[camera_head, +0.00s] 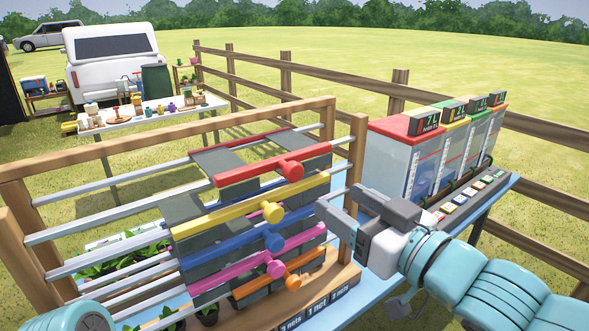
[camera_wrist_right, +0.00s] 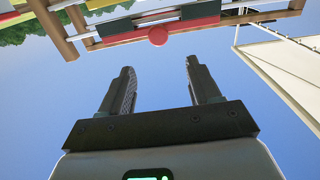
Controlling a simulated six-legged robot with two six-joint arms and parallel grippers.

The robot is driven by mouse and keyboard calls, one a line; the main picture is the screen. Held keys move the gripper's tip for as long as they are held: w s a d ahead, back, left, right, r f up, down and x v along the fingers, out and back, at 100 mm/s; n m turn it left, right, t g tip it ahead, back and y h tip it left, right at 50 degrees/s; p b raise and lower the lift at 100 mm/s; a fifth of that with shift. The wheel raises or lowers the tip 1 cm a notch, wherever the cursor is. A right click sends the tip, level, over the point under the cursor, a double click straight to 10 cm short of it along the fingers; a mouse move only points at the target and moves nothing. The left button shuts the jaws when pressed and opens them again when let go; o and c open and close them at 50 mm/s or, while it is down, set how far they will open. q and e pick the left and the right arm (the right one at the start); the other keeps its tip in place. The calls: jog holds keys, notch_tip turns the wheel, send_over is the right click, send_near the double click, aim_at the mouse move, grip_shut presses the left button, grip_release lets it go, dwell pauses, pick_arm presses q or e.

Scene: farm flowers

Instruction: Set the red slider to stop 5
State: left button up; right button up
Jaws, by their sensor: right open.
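The red slider (camera_head: 272,173) is the top bar on the wooden rack in the head view, with a round red knob towards its right end. It also shows in the right wrist view (camera_wrist_right: 158,36), at the top, beyond the fingertips. My right gripper (camera_head: 338,202) is open and empty, right of the sliders and a little lower than the red knob, apart from it. Its two fingers (camera_wrist_right: 160,85) stand wide apart in the wrist view with only sky between them. A teal part of my left arm shows at the lower left; its gripper is out of view. I cannot read stop numbers for the red slider.
Below the red slider are yellow (camera_head: 228,217), blue (camera_head: 232,246), pink (camera_head: 236,273) and orange (camera_head: 266,287) sliders with knobs. The rack's right wooden post (camera_head: 355,190) stands beside my right gripper. Clear tanks with coloured lids (camera_head: 405,127) stand behind it on the right.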

aim_at(297, 172)
jog(key=x, duration=1.3)
jog(key=shift+w+f, duration=0.1)
jog(key=shift+w, duration=0.1)
jog(key=shift+a, duration=0.1)
jog(key=shift+w, duration=0.1)
grip_shut()
